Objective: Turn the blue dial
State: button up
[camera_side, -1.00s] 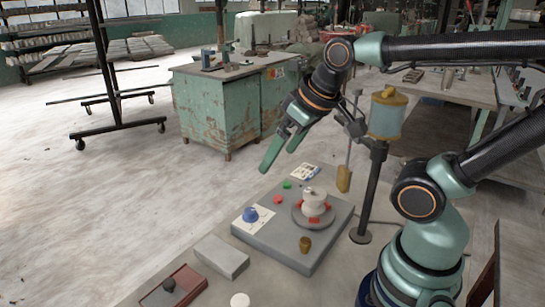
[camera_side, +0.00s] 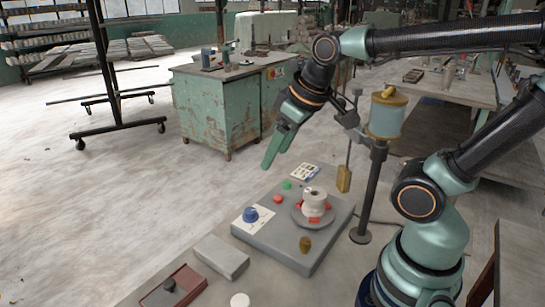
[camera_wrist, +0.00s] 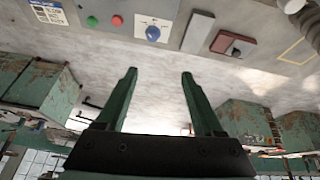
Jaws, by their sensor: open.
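The blue dial (camera_side: 250,214) sits on a white plate on the near left of a grey control panel (camera_side: 287,252). In the wrist view the blue dial (camera_wrist: 153,33) shows near the top, on its white plate, beyond my fingertips. My gripper (camera_side: 272,150) hangs in the air beyond the back left of the panel, above the dial's height and well apart from it. Its two green fingers (camera_wrist: 158,72) are spread with nothing between them.
A grey block (camera_side: 221,256) and a red tray (camera_side: 175,288) lie to the left. A post with a blue cylinder (camera_side: 386,119) stands at right.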

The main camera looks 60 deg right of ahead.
jog(key=w+d+f+n+g, duration=0.1)
jog(key=w+f+n+g, duration=0.2)
jog(key=w+n, duration=0.2)
jog(key=n+g, duration=0.2)
jog(key=n, duration=0.3)
send_near(250, 210)
notch_tip(250, 210, down, 9)
jog(key=shift+r, duration=0.15)
grip_shut()
